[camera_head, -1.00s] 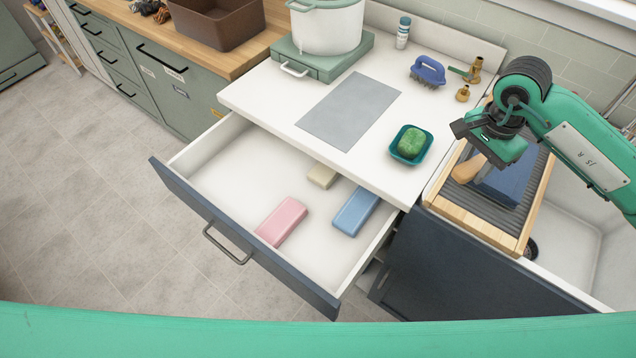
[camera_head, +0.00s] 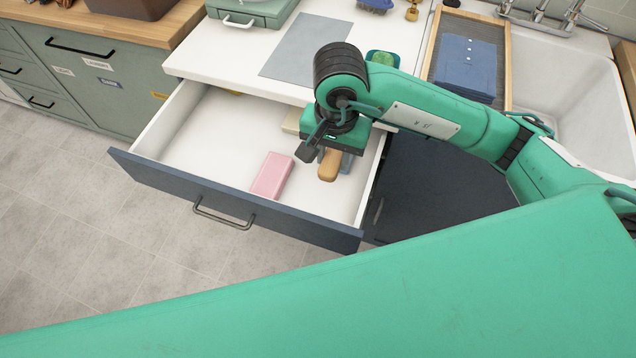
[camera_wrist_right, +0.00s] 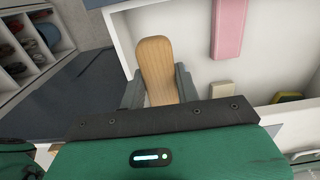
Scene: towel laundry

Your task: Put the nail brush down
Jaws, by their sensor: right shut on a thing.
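The nail brush (camera_head: 329,166), a rounded wooden piece, is held by my right gripper (camera_head: 328,156) above the right part of the open drawer (camera_head: 215,135). In the right wrist view the brush (camera_wrist_right: 157,62) is between the two grey fingers, pointing away from the palm. I cannot tell its exact height above the drawer floor. A pink block (camera_head: 271,176) lies in the drawer left of the gripper. A cream block (camera_head: 292,120) lies further back. The blue block is mostly or wholly hidden behind the gripper. My left gripper is out of view.
The white counter (camera_head: 225,62) overhangs the drawer's back, with a grey mat (camera_head: 305,45) and a green sponge in a teal dish (camera_head: 383,59). A washboard with blue cloth (camera_head: 466,66) stands by the sink (camera_head: 570,85).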

